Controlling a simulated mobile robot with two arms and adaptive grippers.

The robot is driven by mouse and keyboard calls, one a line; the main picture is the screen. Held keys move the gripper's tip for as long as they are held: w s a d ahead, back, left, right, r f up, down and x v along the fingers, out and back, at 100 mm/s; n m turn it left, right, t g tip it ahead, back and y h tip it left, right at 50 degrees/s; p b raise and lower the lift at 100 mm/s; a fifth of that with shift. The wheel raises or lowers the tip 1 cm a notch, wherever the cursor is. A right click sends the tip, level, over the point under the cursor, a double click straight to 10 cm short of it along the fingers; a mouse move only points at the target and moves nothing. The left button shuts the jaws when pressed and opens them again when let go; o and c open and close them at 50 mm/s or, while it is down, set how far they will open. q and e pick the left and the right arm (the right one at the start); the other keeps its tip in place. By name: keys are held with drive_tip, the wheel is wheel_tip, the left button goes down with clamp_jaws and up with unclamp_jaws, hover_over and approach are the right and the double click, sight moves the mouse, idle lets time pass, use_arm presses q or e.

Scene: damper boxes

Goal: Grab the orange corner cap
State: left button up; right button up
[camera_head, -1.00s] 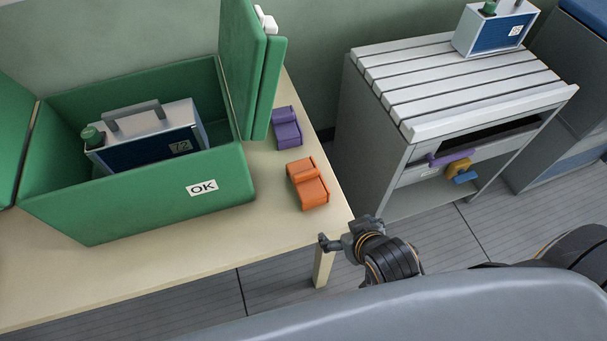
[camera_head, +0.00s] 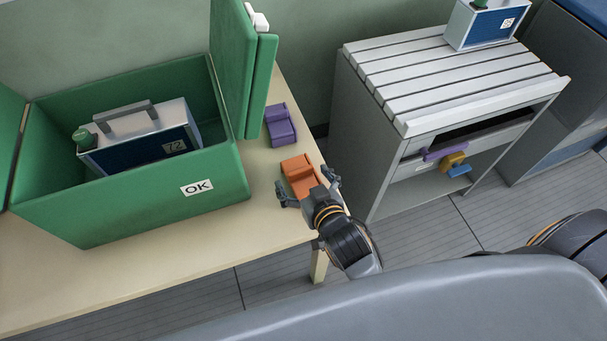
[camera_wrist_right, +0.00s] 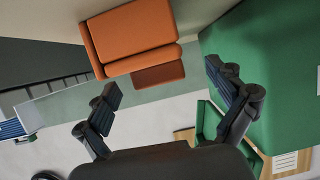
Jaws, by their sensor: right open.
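The orange corner cap (camera_head: 299,174) lies on the pale table near its right edge, beside the green box. My right gripper (camera_head: 308,184) is open, with its fingers spread at the near end of the cap. In the right wrist view the orange corner cap (camera_wrist_right: 135,38) is ahead of the open right gripper (camera_wrist_right: 165,88), with nothing between the fingers. The cap looks clear of both fingers there. My left gripper is not in view.
A purple corner cap (camera_head: 280,125) lies behind the orange one. The open green box (camera_head: 130,205) holds a damper case (camera_head: 150,145) and stands close on the left. A grey slatted-top cabinet (camera_head: 400,160) stands to the right, across a gap of floor.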

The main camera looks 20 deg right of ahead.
sight(295, 161)
drive_tip(key=shift+d+p+x, duration=0.2)
drive_tip(key=shift+x, duration=1.3)
drive_tip(key=shift+d+p+x, duration=0.15)
drive_tip(key=shift+p+x, duration=0.05)
drive_tip(key=shift+x, duration=1.35)
drive_tip(key=shift+w+r, duration=0.1)
drive_tip(key=shift+r, duration=0.15)
drive_tip(key=shift+c, duration=0.5)
drive_tip(key=c, duration=1.2)
